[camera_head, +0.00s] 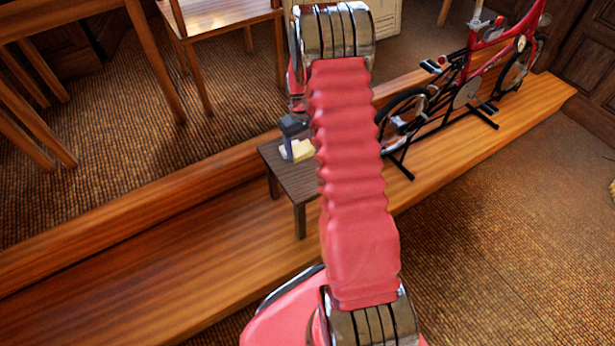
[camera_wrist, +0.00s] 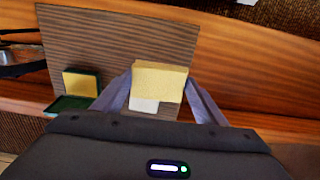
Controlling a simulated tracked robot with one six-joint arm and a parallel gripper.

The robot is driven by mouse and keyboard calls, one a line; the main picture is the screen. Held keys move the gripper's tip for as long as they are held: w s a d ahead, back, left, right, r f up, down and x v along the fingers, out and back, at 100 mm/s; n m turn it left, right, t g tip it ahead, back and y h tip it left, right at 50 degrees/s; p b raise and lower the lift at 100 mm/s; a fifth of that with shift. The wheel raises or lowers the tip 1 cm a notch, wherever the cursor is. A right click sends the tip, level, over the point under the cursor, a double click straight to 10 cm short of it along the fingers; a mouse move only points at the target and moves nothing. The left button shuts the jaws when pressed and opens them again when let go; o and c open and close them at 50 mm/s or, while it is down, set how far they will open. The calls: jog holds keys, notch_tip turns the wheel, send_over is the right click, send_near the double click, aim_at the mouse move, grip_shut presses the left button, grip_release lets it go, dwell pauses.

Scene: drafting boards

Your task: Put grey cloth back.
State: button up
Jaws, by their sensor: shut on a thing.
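My gripper (camera_wrist: 158,86) has its two grey fingers on either side of a pale yellow block (camera_wrist: 160,77) and is shut on it. A small whitish piece (camera_wrist: 143,105) shows at the block's near edge; I cannot tell what it is. Both are over the dark wood-grain table top (camera_wrist: 110,42). In the head view my gripper (camera_head: 292,126) is low over the small table (camera_head: 282,172), with yellow beside it. I cannot make out a grey cloth for certain. Whether the block touches the table is unclear.
On the left of the table top, a yellow pad (camera_wrist: 80,84) sits in a dark green holder (camera_wrist: 70,104). The small table stands on a wooden ledge (camera_head: 150,235). A red bicycle (camera_head: 470,85) stands to the right. My arm hides part of the table.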

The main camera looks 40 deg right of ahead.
jog(key=f, duration=0.1)
jog(key=s+d+f, duration=0.1)
jog(key=d, duration=0.1)
jog(key=shift+s+d+f, duration=0.25)
jog(key=shift+f, duration=0.15)
send_over(310, 176)
jog(key=shift+w+f, duration=0.1)
jog(key=shift+f, duration=3)
jog(key=shift+f, duration=1.85)
jog(key=shift+f, duration=0.1)
jog(key=o, duration=1)
